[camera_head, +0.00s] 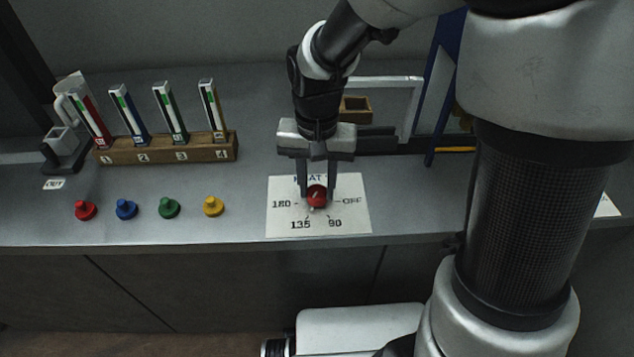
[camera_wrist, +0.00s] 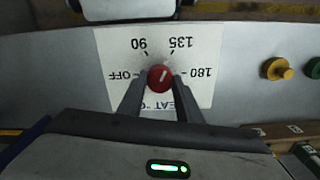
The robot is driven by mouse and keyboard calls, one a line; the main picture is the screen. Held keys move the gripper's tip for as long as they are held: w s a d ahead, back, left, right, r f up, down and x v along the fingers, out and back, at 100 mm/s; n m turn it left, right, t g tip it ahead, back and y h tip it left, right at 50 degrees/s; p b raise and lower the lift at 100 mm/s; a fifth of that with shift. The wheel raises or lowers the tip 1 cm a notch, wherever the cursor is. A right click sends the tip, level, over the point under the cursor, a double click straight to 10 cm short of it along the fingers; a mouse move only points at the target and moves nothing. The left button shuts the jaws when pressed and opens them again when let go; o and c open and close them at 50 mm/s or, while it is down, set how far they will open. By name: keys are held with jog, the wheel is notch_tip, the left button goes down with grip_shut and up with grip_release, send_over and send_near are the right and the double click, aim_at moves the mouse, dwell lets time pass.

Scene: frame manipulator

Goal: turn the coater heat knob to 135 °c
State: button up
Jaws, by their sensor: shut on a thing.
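The red heat knob (camera_head: 316,196) sits on a white dial card (camera_head: 280,226) printed OFF, 90, 135 and 180 on the grey counter. It also shows in the wrist view (camera_wrist: 160,77), with a pale pointer line on its top. That line points toward the 135 mark, up and slightly right in the wrist view. My gripper (camera_head: 317,195) reaches down from above, with one finger on each side of the knob. It is shut on the knob; the fingers also show in the wrist view (camera_wrist: 159,86). The HEAT lettering is partly hidden by the fingers.
Red (camera_head: 85,210), blue (camera_head: 126,209), green (camera_head: 168,207) and yellow (camera_head: 213,206) knobs stand in a row on the left. Behind them is a wooden rack (camera_head: 165,149) with several tilted strips. A small wooden box (camera_head: 355,108) is behind my gripper. The counter's front edge is just below the card.

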aim_at(318, 191)
jog(key=shift+m, duration=0.5)
jog(key=o, duration=1)
jog(key=shift+o, duration=0.2)
jog(key=shift+r, duration=0.1)
notch_tip(318, 191, up, 17)
jog(key=p, duration=0.4)
jog(key=shift+r, duration=0.1)
